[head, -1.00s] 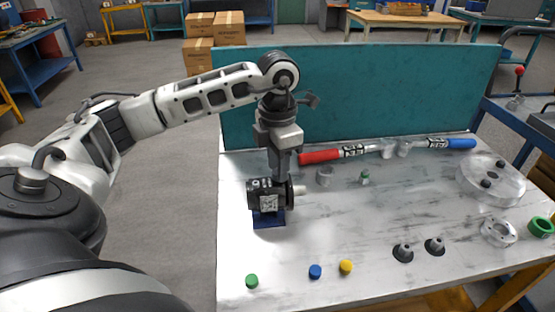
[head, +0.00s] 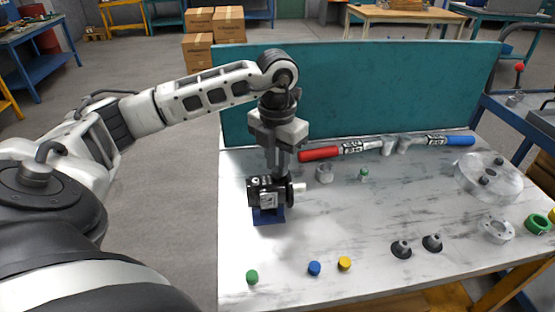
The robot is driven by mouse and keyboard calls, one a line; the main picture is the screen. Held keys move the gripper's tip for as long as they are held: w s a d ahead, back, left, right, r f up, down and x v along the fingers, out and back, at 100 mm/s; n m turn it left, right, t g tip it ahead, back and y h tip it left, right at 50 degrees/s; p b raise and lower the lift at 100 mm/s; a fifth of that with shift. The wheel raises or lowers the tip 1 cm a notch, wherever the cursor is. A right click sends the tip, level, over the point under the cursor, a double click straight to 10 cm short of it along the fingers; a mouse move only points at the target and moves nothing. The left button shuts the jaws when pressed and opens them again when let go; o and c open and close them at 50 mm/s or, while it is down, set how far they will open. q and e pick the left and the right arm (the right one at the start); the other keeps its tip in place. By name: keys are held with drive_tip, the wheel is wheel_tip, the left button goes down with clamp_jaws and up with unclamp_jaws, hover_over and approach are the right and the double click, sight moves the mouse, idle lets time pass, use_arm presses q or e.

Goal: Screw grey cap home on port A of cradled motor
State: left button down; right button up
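The black motor (head: 257,192) with a pale label and a light shaft pointing right sits in a blue cradle (head: 268,216) on the left part of the table. My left gripper (head: 279,172) points straight down onto the top of the motor, its fingertips at or just above the upper face. The fingers look close together, but whether they are shut on something cannot be seen. The grey cap and port A cannot be made out; the fingers cover that spot. My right gripper is not in view.
Green (head: 252,277), blue (head: 314,268) and yellow (head: 344,263) caps lie along the table's front. A grey cylinder (head: 325,173), a small green-topped part (head: 364,174) and red (head: 320,154) and blue-handled (head: 458,141) tools lie behind. The middle of the table (head: 390,215) is clear.

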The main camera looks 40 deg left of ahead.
use_arm(q)
drive_tip(key=m+b, duration=0.1)
drive_tip(key=m, duration=0.3)
drive_tip(key=shift+f+m, duration=0.1)
drive_tip(key=shift+m, duration=0.8)
drive_tip(key=shift+m+b, duration=0.35)
drive_tip(key=shift+m, duration=1.95)
